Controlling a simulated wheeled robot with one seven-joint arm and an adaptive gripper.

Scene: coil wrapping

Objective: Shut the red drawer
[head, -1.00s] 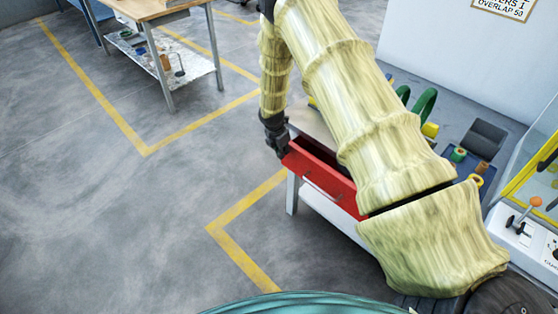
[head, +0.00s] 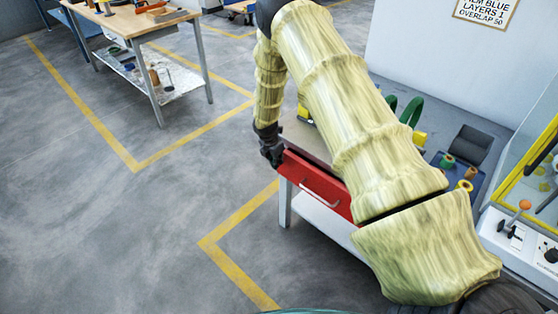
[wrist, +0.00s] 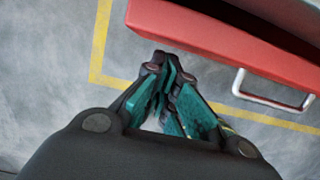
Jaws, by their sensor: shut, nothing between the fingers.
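The red drawer (head: 313,184) sits under the top of a workbench (head: 305,138), with a pale bar handle (head: 318,193) on its front. In the head view little of its inside shows. In the wrist view the red drawer front (wrist: 215,42) crosses the top, with a narrow dark gap behind its rim, so it looks slightly open. My gripper (head: 276,163) is at the drawer's left front corner. In the wrist view its fingers (wrist: 164,66) are together and empty, just below the front and left of the handle (wrist: 268,92). I cannot tell whether they touch it. My arm hides the drawer's right end.
A tray (head: 437,160) with coloured rolls and a yellow-framed machine (head: 530,165) stand at the right. Another workbench (head: 140,22) is at the back left. The grey floor at the left is clear, marked with yellow lines (head: 225,262).

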